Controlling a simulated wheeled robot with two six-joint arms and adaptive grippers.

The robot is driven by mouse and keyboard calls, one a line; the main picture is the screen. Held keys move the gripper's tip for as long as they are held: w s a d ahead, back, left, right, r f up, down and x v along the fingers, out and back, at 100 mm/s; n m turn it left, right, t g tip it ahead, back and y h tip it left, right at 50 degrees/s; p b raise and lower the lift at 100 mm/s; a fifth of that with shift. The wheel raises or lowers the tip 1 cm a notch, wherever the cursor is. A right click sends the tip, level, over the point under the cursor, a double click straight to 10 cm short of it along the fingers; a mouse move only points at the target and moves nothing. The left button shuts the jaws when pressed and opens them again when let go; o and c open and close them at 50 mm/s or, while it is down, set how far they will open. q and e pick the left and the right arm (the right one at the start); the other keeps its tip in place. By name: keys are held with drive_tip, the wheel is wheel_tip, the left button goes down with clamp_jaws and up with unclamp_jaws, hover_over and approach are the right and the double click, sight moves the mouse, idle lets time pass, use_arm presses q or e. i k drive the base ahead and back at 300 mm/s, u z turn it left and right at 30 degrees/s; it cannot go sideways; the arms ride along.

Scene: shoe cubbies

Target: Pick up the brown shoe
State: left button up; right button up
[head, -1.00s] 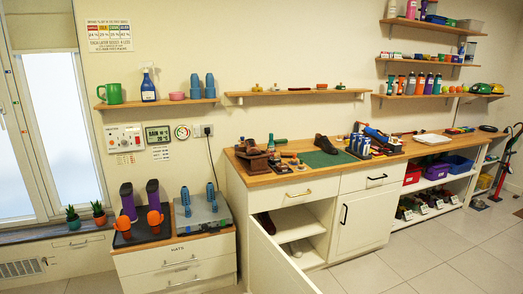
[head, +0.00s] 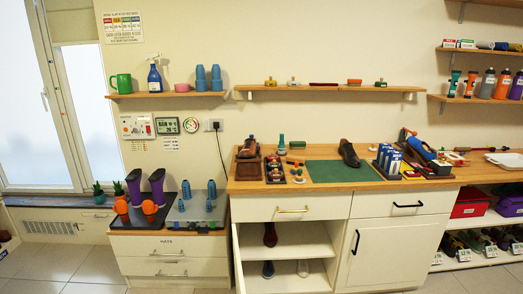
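A smaller reddish-brown shoe-like item (head: 248,147) sits on a brown stand at the counter's left end. A dark red-brown shoe (head: 270,235) stands on the upper shelf inside the open cabinet below. I cannot tell from the picture alone which one the task names. Neither of my grippers shows in the head view.
The cabinet door (head: 239,262) stands open toward me. Blue-and-white boxes (head: 389,158) and tools crowd the counter right of the dark brown shoe. Purple boots (head: 157,187) and orange items stand on the lower drawer unit at left. The green mat is mostly clear.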

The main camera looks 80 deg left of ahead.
sight(250, 149)
drive_tip(key=u, duration=0.35)
drive_tip(key=i, duration=1)
drive_tip(key=u, duration=1.55)
drive_tip(key=i, duration=0.75)
drive_tip(key=u, duration=0.85)
